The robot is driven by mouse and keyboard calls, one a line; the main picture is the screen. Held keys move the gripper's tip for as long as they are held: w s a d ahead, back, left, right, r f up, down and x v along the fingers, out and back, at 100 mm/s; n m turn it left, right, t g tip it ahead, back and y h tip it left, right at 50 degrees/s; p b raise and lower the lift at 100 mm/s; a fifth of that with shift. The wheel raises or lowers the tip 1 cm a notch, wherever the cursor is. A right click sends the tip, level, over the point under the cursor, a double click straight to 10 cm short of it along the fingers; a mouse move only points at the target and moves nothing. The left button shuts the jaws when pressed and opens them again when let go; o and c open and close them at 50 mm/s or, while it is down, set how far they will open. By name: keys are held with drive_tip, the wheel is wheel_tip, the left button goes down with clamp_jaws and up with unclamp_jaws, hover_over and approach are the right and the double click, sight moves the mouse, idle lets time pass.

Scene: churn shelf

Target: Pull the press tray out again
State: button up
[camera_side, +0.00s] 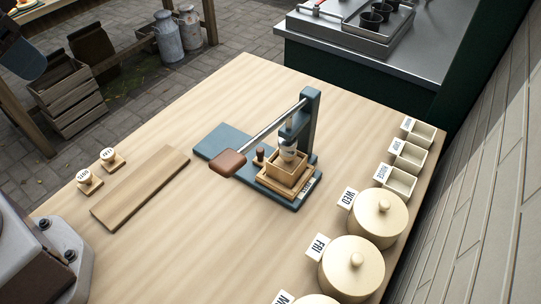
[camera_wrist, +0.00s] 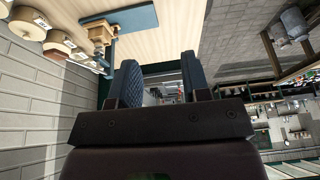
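The press (camera_side: 309,120) stands upright on a blue base plate (camera_side: 222,142) near the middle of the table, its long lever slanting down to a brown grip (camera_side: 228,163). The wooden press tray (camera_side: 283,195) sits at the right end of the base, under the press head, with a square wooden box (camera_side: 289,172) on it. A small dark red knob (camera_side: 260,155) stands at its left side. My gripper (camera_wrist: 161,82) shows only in the wrist view, open and empty, away from the press. The press base (camera_wrist: 133,20) and wooden box (camera_wrist: 101,33) appear at the top there.
Round lidded tubs (camera_side: 378,217) with day cards and small labelled bins (camera_side: 407,156) line the right edge. A wooden board (camera_side: 141,187) and two stamps (camera_side: 89,181) lie at left. The table between board and press is clear.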

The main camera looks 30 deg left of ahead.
drive_tip(key=w+d+f+m+g, duration=0.3)
drive_tip(key=w+f, duration=0.2)
drive_tip(key=w, duration=0.4)
drive_tip(key=m+g+h, duration=0.2)
drive_tip(key=m+h, duration=0.3)
drive_tip(key=m, duration=1.2)
approach(260, 149)
drive_tip(key=x, duration=1)
drive_tip(key=shift+d+f, duration=0.1)
drive_tip(key=shift+f, duration=0.05)
drive_tip(key=shift+c, duration=0.3)
clamp_jaws()
